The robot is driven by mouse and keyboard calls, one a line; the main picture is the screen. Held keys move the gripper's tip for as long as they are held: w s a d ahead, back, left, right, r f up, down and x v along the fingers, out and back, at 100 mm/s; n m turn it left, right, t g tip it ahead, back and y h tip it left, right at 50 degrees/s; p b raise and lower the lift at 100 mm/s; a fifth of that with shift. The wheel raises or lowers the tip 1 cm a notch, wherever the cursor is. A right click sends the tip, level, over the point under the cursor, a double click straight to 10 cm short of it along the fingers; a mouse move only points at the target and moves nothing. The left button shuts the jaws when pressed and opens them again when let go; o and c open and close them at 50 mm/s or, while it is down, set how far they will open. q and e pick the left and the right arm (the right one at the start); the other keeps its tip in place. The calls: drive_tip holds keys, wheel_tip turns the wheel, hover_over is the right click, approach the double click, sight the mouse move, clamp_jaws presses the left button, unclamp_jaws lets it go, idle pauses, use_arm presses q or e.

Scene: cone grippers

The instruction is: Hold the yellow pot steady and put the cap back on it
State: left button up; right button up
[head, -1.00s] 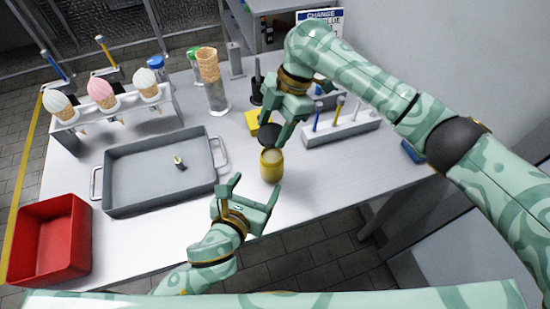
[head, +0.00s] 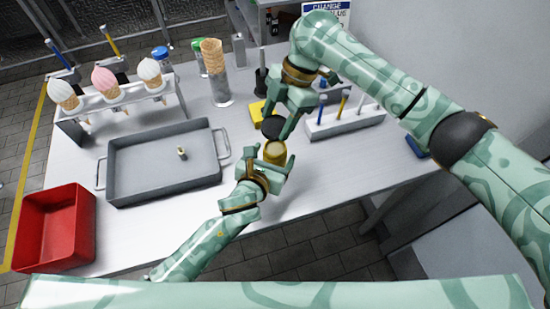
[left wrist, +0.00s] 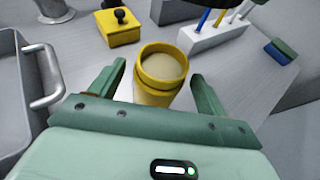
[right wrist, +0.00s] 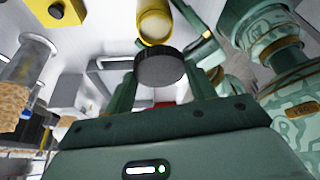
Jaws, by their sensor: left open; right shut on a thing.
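The yellow pot (head: 275,154) stands upright on the table with its top uncovered and pale contents showing; it also shows in the left wrist view (left wrist: 160,76). My left gripper (head: 268,165) is open, its fingers on either side of the pot; in the left wrist view a gap shows beside each finger. My right gripper (head: 282,122) is shut on the dark round cap (head: 271,127), holding it just behind the pot's mouth in the head view. The cap also shows in the right wrist view (right wrist: 159,67), apart from the pot (right wrist: 155,22).
A yellow block with a black knob (left wrist: 118,26) sits behind the pot. A white rack (head: 345,122) with coloured sticks stands to the right. A grey tray (head: 125,185) and a red bin (head: 54,230) are at the left. The front right of the table is clear.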

use_arm(q)
drive_tip(key=shift+x, duration=1.1)
drive_tip(key=c, duration=1.5)
drive_tip(key=shift+o, duration=0.2)
use_arm(e)
hover_over(272, 152)
drive_tip(key=w+d, duration=0.1)
drive_tip(key=shift+d+f, duration=0.2)
drive_tip(key=shift+f, duration=2.25)
drive_tip(key=shift+f, duration=0.85)
use_arm(q)
drive_tip(key=shift+f, duration=0.1)
use_arm(e)
drive_tip(key=shift+f, duration=0.5)
